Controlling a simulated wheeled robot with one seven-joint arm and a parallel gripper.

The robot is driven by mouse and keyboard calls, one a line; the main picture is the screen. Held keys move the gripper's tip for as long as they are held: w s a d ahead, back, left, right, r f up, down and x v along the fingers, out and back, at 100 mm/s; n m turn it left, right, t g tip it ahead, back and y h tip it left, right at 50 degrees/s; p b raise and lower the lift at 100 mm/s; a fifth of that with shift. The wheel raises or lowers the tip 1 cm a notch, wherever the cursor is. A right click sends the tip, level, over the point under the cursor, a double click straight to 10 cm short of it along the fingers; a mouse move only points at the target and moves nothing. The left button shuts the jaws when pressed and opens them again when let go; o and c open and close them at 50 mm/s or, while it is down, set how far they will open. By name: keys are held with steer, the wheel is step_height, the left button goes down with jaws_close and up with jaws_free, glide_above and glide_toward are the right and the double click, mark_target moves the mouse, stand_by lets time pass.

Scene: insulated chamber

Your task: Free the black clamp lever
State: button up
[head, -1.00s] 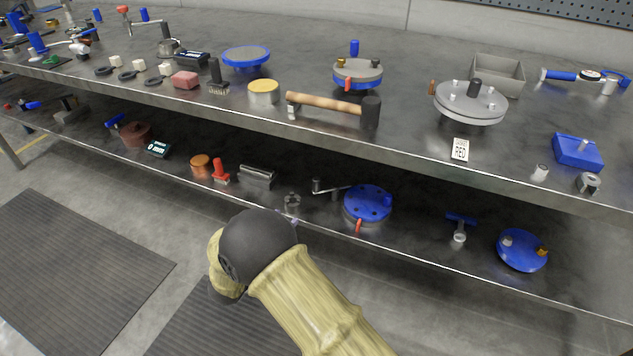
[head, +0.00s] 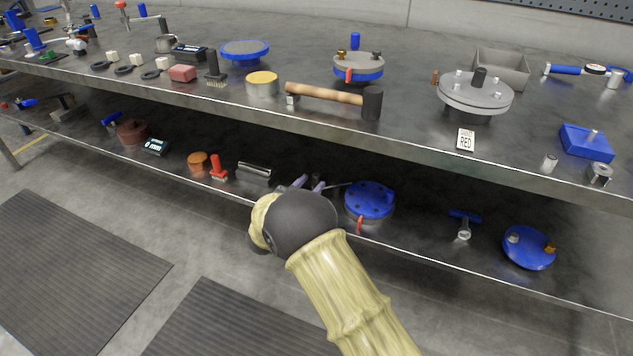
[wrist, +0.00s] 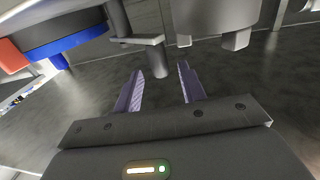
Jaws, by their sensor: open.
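In the wrist view a dark crank-shaped lever (wrist: 141,40), which looks like the clamp lever, has a short arm, a thick round post and a thinner peg. In the head view only a thin part of it (head: 339,185) shows beside the blue round plate (head: 370,201) on the lower shelf; the rest is hidden by my gripper. My gripper (head: 309,184) is open and empty, with purple fingers. In the wrist view the fingertips (wrist: 160,78) point at the lever, with the peg just beyond the gap. I see no contact.
A grey cylindrical part (wrist: 215,15) with short feet is close to the right finger in the wrist view. The upper shelf's front edge (head: 400,147) runs above my gripper. A red-handled tool (head: 218,168) and a T-handled tool (head: 464,226) are on the lower shelf.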

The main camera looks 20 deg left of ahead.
steer(key=shift+w+d+b, duration=0.2)
steer(key=shift+w, duration=0.75)
steer(key=shift+w+d+b, duration=0.15)
steer(key=shift+w+b, duration=0.05)
steer(key=shift+w, duration=0.7)
jaws_close()
steer(key=shift+a, duration=0.1)
